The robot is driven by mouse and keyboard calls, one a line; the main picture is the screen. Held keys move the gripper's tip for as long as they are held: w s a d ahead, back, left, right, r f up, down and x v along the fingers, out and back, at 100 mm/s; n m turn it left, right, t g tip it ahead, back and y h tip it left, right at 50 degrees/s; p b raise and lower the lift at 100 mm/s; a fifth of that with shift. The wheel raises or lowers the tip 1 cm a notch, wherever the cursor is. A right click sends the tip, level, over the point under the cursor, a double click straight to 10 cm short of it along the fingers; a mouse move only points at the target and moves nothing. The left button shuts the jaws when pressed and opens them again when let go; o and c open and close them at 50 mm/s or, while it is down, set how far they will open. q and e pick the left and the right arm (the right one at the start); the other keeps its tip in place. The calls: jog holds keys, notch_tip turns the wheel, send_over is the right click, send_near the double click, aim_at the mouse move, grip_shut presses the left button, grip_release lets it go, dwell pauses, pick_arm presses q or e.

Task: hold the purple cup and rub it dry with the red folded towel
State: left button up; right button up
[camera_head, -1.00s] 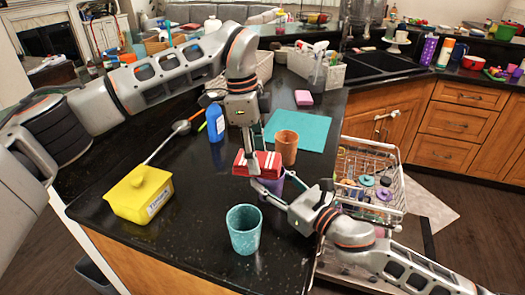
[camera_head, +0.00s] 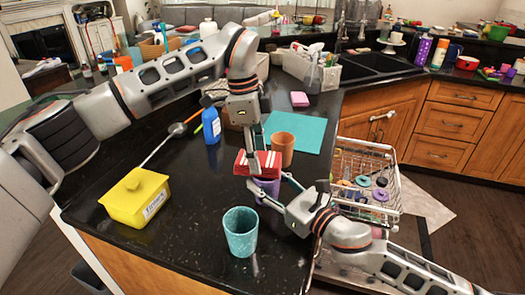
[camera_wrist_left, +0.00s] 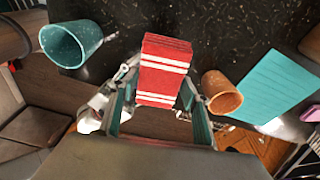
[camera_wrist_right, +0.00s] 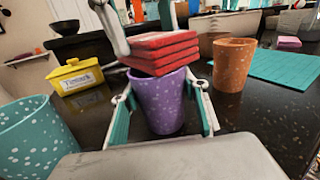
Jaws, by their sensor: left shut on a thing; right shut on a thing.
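The purple speckled cup (camera_wrist_right: 162,103) is upright between the fingers of my right gripper (camera_wrist_right: 165,112), which is shut on it; in the head view the cup (camera_head: 267,187) is partly hidden by the towel. The red folded towel (camera_wrist_left: 160,68) with white stripes is shut in my left gripper (camera_wrist_left: 158,100). In the right wrist view the towel (camera_wrist_right: 160,52) lies right over the cup's rim, seemingly touching it. The head view also shows the towel (camera_head: 259,164) above the cup.
A teal cup (camera_head: 240,230) stands near the counter's front edge. An orange cup (camera_head: 283,148) stands beside a teal mat (camera_head: 310,132), close behind the towel. A yellow tub (camera_head: 136,196) and blue bottle (camera_head: 211,124) are left. An open dishwasher rack (camera_head: 372,165) is right.

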aim_at(267, 153)
pick_arm(q)
jog(key=shift+s+a, duration=0.5)
jog(key=shift+a, duration=0.05)
jog(key=shift+w+d, duration=1.45)
jog(key=shift+d, duration=0.15)
jog(key=shift+s+a, duration=0.2)
jog(key=shift+a, duration=0.1)
jog(key=shift+s+a, duration=0.5)
jog(key=shift+a, duration=0.05)
jog(key=shift+s+a, duration=0.7)
jog(key=shift+s, duration=0.05)
jog(key=shift+w+d, duration=0.25)
jog(key=shift+w, duration=0.05)
jog(key=shift+w+d, duration=0.45)
jog(key=shift+d, duration=0.15)
jog(key=shift+w+d, duration=0.8)
jog(key=shift+s+a, duration=1.6)
jog(key=shift+a, duration=0.15)
jog(key=shift+d+r, duration=0.1)
jog(key=shift+r, duration=3.95)
